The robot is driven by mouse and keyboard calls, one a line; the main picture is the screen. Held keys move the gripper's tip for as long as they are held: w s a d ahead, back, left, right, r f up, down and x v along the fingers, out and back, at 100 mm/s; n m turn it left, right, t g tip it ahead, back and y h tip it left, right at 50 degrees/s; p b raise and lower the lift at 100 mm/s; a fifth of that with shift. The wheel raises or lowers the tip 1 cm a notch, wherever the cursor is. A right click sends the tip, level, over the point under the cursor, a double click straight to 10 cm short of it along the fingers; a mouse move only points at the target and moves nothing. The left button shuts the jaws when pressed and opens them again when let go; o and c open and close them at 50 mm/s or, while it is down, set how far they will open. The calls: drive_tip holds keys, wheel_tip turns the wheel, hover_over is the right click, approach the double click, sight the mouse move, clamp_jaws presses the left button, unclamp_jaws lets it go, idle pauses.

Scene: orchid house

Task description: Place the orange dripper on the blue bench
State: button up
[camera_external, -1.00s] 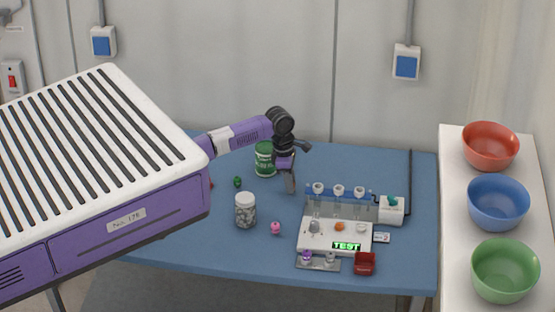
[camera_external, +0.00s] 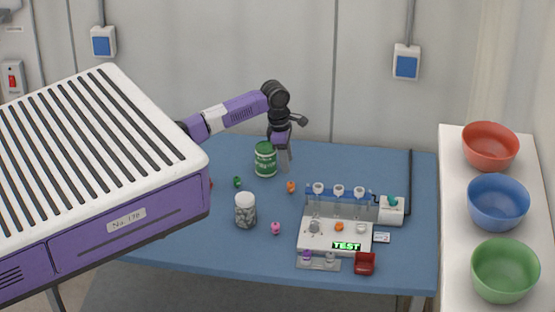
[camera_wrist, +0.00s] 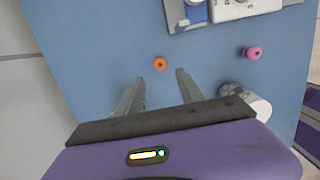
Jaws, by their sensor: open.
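An orange dripper (camera_external: 291,187) stands on the blue bench (camera_external: 190,240), left of the test rig, and nothing holds it. It also shows in the wrist view (camera_wrist: 160,64), just beyond and between my fingertips. My gripper (camera_external: 285,170) is open and empty above the bench, behind the dripper and apart from it; both fingers show in the wrist view (camera_wrist: 158,76). Another small orange piece (camera_external: 339,227) sits on the white test rig (camera_external: 310,239).
A green can (camera_external: 265,160) stands close left of my gripper. A lidded jar (camera_external: 245,211), a pink dripper (camera_external: 276,228) and a green dripper (camera_external: 237,182) are on the bench. A red container (camera_external: 365,264) lies in front. Bowls stand on the right shelf.

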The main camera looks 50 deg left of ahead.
drive_tip(key=shift+s+a+r, duration=0.15)
drive_tip(key=shift+r, duration=1.25)
